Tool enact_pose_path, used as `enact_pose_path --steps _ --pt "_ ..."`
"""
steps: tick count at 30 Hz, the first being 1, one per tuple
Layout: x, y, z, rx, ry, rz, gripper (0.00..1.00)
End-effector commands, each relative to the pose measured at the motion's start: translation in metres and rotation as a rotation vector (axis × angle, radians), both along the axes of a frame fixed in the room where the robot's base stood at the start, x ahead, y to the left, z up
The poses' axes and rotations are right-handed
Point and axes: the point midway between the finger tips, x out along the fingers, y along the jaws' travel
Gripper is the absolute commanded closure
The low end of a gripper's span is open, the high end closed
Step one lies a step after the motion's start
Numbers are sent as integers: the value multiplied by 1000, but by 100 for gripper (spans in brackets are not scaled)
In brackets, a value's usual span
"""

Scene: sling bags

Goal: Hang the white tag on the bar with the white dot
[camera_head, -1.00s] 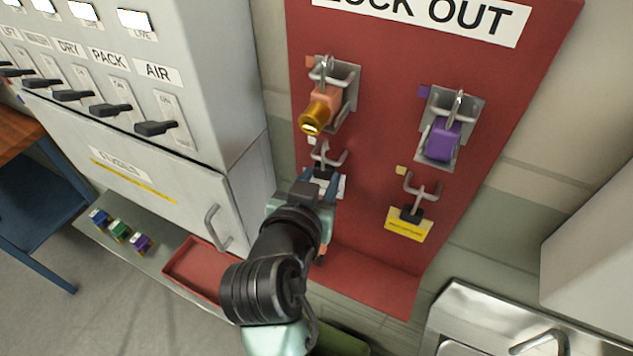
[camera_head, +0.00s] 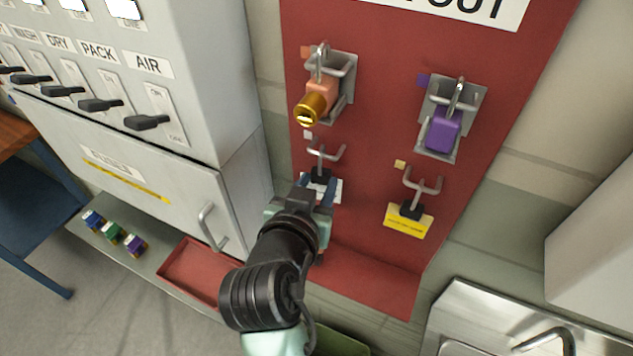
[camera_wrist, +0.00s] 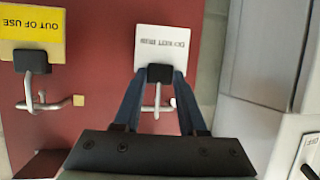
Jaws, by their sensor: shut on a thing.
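The white tag (camera_head: 336,188) with a black top piece (camera_wrist: 160,73) is held upright just under the grey bar (camera_head: 325,154) in the left column of the red board. A small white dot (camera_head: 308,134) sits above left of that bar. My gripper (camera_head: 318,183) is shut on the black piece, one blue finger on each side. In the wrist view, the white tag (camera_wrist: 162,46) appears upside down, and the bar (camera_wrist: 157,106) shows between the fingers. I cannot tell whether the black piece is around the bar or only touching it. The fingers hide part of the tag.
A yellow tag (camera_head: 408,220) hangs from the bar (camera_head: 423,184) to the right. Orange (camera_head: 322,92) and purple (camera_head: 443,130) padlocks hang above. The grey cabinet (camera_head: 170,190) stands close on the left. A red tray (camera_head: 195,272) lies below left.

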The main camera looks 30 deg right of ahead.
Motion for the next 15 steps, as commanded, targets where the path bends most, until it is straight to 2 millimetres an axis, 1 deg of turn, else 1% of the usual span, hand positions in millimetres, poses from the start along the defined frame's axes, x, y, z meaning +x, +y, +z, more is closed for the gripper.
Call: enact_pose_path --steps 7,8,9,13,15 --pt "0 0 -1 0 0 0 100" --pt "0 0 -1 0 0 0 56" --pt "0 0 -1 0 0 0 48" --pt "0 0 -1 0 0 0 25" --pt "0 0 -1 0 0 0 24"
